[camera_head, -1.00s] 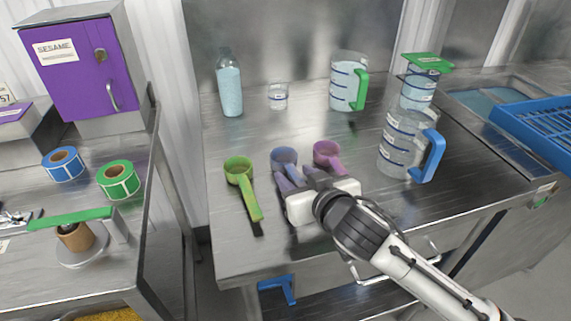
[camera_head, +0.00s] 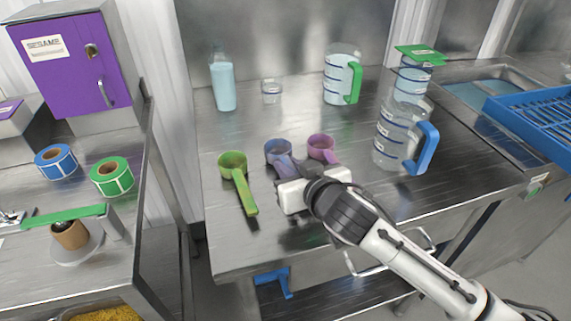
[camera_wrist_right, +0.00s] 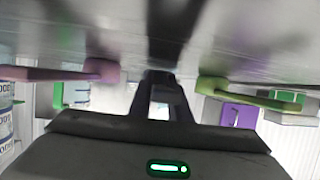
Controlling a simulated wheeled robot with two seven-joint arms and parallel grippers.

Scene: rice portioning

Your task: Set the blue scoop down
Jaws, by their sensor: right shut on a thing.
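The blue scoop (camera_head: 278,151) is on the steel table in the head view, its cup toward the back and its handle toward my right gripper. My right gripper (camera_head: 291,168) is shut on the handle, mostly hiding it. Whether the scoop touches the table is hard to tell. The green scoop (camera_head: 236,170) lies to its left and the pink scoop (camera_head: 321,147) to its right. In the right wrist view my gripper (camera_wrist_right: 161,88) is low, between the pink scoop (camera_wrist_right: 98,71) and the green scoop (camera_wrist_right: 245,93); the blue scoop is not clear there. My left gripper is not in view.
Behind stand a bottle (camera_head: 222,84), a small glass (camera_head: 271,92) and a green-handled pitcher (camera_head: 340,78). A blue-handled pitcher (camera_head: 398,138) stands close on the right. The table's front left (camera_head: 232,243) is bare. A blue rack (camera_head: 535,118) sits at the far right.

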